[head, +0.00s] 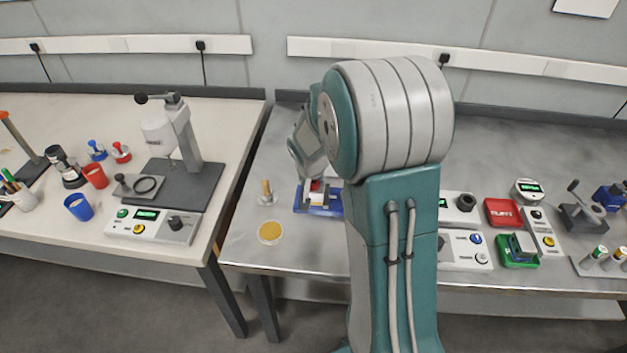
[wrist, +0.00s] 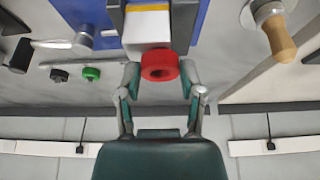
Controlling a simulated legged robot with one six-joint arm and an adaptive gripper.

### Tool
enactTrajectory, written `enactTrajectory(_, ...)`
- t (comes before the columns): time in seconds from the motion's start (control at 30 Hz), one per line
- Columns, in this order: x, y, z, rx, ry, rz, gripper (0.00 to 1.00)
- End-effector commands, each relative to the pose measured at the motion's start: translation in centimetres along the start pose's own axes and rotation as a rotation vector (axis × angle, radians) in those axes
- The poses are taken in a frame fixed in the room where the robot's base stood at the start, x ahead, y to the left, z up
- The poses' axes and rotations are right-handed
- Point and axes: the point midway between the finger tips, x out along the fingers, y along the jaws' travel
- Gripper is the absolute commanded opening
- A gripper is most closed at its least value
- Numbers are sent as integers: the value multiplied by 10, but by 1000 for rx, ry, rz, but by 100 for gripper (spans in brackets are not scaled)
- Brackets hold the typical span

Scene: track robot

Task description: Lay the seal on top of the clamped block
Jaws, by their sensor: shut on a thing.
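The seal (wrist: 160,86) is a thick red ring. My gripper (wrist: 160,70) is shut on it, with one finger on each side of the ring in the wrist view. The clamped block (wrist: 147,32) is pale with a yellow stripe and sits between the grey jaws of a blue vise (wrist: 205,22). The seal overlaps the near end of the block in the wrist view; I cannot tell whether they touch. In the head view the seal (head: 316,186) shows as a small red patch over the blue vise (head: 318,210), and my arm hides part of this area.
A vise handle (wrist: 78,42) sticks out on the other side. A press (head: 175,150) stands on the left table. Control boxes and a red case (head: 502,212) are right.

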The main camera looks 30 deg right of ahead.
Motion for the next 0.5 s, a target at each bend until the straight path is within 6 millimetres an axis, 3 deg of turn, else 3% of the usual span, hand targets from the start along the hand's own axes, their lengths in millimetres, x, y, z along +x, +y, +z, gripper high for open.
enactTrajectory(0.23, 3, 5, -2, 5, -1, -4, 25)
enactTrajectory(0.27, 3, 5, -2, 5, -1, -4, 54)
enactTrajectory(0.33, 2, 4, -2, 5, -1, -3, 84)
enactTrajectory(0.5, 1, 2, -1, 2, 1, 0, 84)
